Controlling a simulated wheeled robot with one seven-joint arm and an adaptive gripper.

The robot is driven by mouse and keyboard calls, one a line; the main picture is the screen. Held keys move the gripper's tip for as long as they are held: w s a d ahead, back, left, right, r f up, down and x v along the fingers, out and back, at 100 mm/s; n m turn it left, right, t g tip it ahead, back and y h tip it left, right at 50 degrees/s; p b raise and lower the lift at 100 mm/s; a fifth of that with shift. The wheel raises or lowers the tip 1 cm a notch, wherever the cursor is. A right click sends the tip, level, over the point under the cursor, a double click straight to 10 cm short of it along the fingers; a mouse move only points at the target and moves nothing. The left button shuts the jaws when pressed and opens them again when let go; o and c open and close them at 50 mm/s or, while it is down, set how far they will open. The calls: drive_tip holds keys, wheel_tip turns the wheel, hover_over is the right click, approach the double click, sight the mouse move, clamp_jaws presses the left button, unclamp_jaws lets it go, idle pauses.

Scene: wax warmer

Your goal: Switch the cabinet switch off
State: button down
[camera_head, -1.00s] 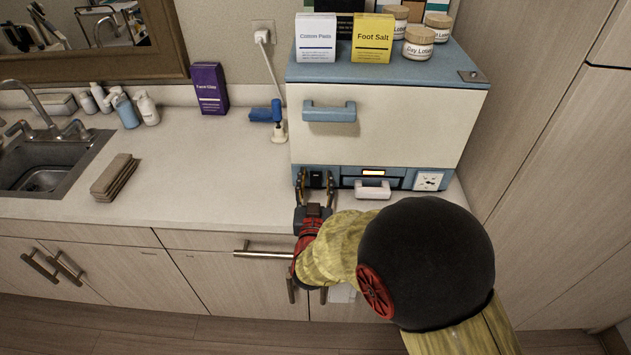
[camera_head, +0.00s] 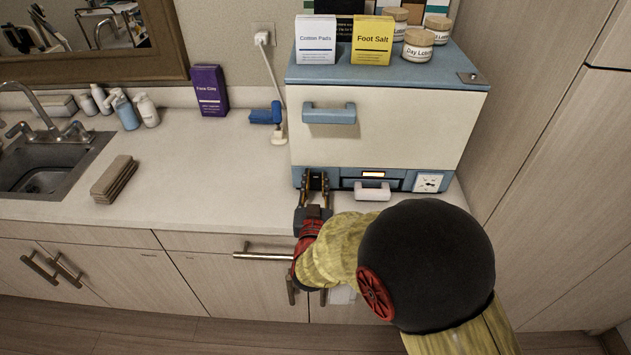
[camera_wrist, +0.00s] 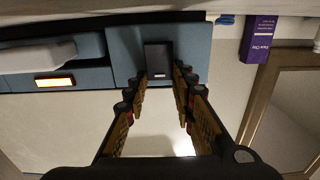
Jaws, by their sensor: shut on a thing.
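The warmer cabinet (camera_head: 400,120) is a cream box with blue trim on the counter. Its switch is a small black rocker on the blue lower panel, at the left end in the head view; in the wrist view the switch (camera_wrist: 158,56) shows as a dark block with a pale mark. My gripper (camera_head: 315,176) is at the panel, its fingers to either side of the switch and closed in on it. In the wrist view my gripper (camera_wrist: 164,72) has its fingertips at the switch's two sides. The display (camera_head: 373,174) glows orange.
A white drawer handle (camera_head: 372,191) sticks out right of the switch, and a blue handle (camera_head: 330,112) is above. Boxes and jars stand on the cabinet. A blue tool (camera_head: 267,115) lies to its left. The counter (camera_head: 200,165) to the left is mostly clear.

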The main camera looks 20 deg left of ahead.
drive_tip(key=shift+f+t+b, duration=0.35)
drive_tip(key=shift+t+b, duration=0.05)
drive_tip(key=shift+b, duration=0.9)
drive_tip(key=b, duration=0.1)
drive_tip(key=t+b, duration=0.1)
drive_tip(key=b, duration=0.1)
drive_tip(key=shift+s+f, duration=0.15)
drive_tip(key=shift+f, duration=0.15)
drive_tip(key=shift+t+b, duration=0.45)
drive_tip(key=shift+t, duration=0.15)
drive_tip(key=shift+s+t+y, duration=0.15)
drive_tip(key=shift+t+y, duration=0.35)
drive_tip(key=shift+t, duration=0.1)
drive_tip(key=c, duration=1.5)
unclamp_jaws()
drive_tip(key=shift+s+d, duration=0.1)
